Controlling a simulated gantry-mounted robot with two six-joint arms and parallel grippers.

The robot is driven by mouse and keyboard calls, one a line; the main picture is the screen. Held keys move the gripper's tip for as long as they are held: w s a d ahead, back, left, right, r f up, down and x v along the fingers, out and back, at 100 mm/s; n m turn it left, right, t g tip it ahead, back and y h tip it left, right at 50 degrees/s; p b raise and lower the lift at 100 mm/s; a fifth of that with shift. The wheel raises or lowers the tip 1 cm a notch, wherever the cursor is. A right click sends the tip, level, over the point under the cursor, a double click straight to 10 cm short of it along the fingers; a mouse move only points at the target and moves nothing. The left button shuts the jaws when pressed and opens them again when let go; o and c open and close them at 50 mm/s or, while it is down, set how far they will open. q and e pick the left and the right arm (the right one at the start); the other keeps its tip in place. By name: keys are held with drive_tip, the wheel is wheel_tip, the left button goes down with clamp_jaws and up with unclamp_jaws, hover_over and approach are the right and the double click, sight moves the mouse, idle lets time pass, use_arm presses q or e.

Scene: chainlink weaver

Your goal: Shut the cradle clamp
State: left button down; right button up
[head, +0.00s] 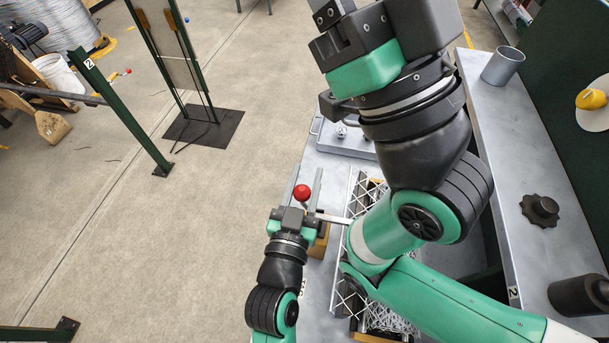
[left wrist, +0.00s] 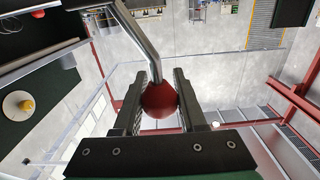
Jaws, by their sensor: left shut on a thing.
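The cradle clamp shows a round red knob (head: 302,192), which sits between the two fingers of my left gripper (head: 303,187). In the left wrist view the red knob (left wrist: 160,99) is at the end of a bent metal lever (left wrist: 140,40), and the dark fingers (left wrist: 158,100) press on it from both sides. A flat metal bar (head: 333,218) runs to the right from beside the gripper, over a tan block (head: 321,243). The clamp's base is mostly hidden by my left gripper and wrist. My right gripper's body (head: 350,45) is at the top; its fingertips cannot be made out.
A grey bench (head: 319,278) lies beneath the left gripper, with wire mesh (head: 348,298) on it, partly behind my right arm. A second bench (head: 500,120) at the right holds a metal cup (head: 503,66) and a black knob (head: 540,210).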

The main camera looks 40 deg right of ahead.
use_arm(q)
drive_tip(key=shift+c, duration=2.4)
unclamp_jaws()
drive_tip(key=shift+s+d, duration=0.1)
drive_tip(key=p+v, duration=0.1)
drive_tip(key=v, duration=1)
drive_tip(key=shift+s+a+p, duration=0.15)
drive_tip(key=shift+a+p, duration=0.15)
drive_tip(key=shift+a, duration=0.1)
